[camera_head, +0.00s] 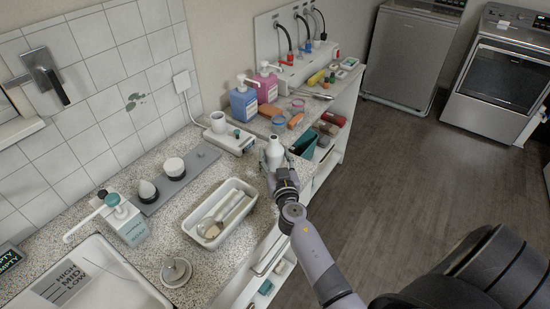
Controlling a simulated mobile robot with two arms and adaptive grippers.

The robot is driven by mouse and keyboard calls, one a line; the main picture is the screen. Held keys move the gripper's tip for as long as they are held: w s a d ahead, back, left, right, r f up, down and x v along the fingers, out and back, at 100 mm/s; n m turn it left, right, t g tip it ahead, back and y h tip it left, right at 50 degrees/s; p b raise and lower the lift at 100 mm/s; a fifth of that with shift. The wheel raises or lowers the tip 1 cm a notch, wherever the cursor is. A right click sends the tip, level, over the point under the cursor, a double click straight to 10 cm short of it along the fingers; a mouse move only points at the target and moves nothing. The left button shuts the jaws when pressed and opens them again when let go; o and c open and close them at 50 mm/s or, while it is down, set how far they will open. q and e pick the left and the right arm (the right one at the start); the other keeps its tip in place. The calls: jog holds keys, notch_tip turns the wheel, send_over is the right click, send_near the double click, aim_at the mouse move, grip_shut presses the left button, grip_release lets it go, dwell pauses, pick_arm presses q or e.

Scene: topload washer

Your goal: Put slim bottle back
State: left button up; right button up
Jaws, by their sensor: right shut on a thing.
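A slim white bottle (274,152) with a narrow neck stands upright near the right edge of the speckled counter (165,215). My right gripper (281,172) is shut on the bottle from the front. Its fingers and arm hide the bottle's lower part, so I cannot tell whether its base touches the counter. My left gripper is not in view.
A white cup on a box (230,140) stands left of the bottle. Blue (243,102) and pink (266,86) pump bottles stand behind it. A white tray with utensils (251,188) lies in front-left. Shelves (335,150) hold several items. The floor (430,180) is clear.

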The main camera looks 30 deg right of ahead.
jog(key=shift+f, duration=0.2)
jog(key=o, duration=1.1)
jog(key=shift+c, duration=0.2)
jog(key=o, duration=0.4)
jog(key=shift+r, duration=0.1)
jog(key=shift+r, duration=0.25)
jog(key=b+v, duration=0.1)
jog(key=v, duration=0.6)
jog(key=b+v, duration=0.1)
jog(key=v, duration=0.3)
jog(key=shift+d+f+b, duration=0.1)
jog(key=shift+f+b, duration=0.2)
jog(key=shift+f, duration=0.05)
jog(key=shift+s+a+r, duration=0.15)
jog(key=shift+s+a, duration=0.1)
jog(key=shift+s, duration=0.25)
